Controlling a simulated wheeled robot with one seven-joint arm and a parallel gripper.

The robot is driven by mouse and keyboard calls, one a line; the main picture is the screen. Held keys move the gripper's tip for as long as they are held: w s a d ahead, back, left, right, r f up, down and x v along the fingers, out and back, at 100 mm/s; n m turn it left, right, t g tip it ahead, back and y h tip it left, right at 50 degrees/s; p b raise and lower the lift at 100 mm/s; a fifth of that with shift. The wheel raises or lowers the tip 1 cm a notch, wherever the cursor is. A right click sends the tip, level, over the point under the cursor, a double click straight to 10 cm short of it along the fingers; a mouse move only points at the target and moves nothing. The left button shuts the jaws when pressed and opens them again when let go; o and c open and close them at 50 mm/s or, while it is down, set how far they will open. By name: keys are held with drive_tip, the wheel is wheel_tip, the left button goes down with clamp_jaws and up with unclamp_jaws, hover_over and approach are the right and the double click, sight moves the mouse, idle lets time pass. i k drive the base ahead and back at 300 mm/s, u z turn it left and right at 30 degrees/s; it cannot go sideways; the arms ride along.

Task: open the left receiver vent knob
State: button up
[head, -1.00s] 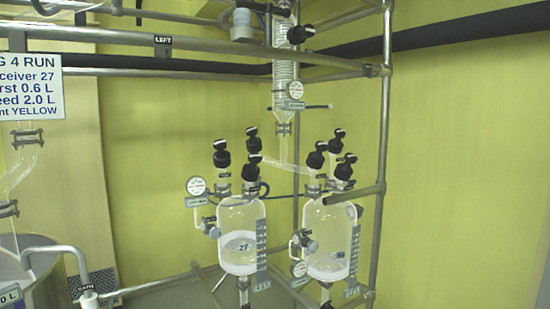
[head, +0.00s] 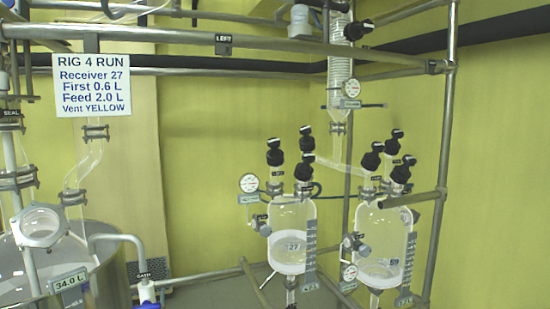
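The left receiver (head: 292,222) is a clear glass vessel marked 27, with some pale content at its bottom. Black knobs stand on its top: one at the left (head: 274,153), one at the front right (head: 304,172) and one behind (head: 307,142). Small tags under them are too small to read, so I cannot tell which is the vent knob or whether it is open. A round gauge (head: 249,183) and a side valve (head: 259,221) sit on its left. My gripper is not in view.
A similar receiver marked 59 (head: 388,232) stands close on the right. Metal rails (head: 190,37) and a post (head: 443,150) frame the rig. A sign (head: 93,85) reads Receiver 27, First 0.6 L, Feed 2.0 L, Vent YELLOW. A large vessel (head: 112,262) stands at left.

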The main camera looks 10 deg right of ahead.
sight(276, 143)
drive_tip(key=z, duration=1.45)
drive_tip(key=i, duration=1.55)
drive_tip(key=u, duration=4.45)
drive_tip(key=i, duration=0.5)
drive_tip(key=u, duration=0.05)
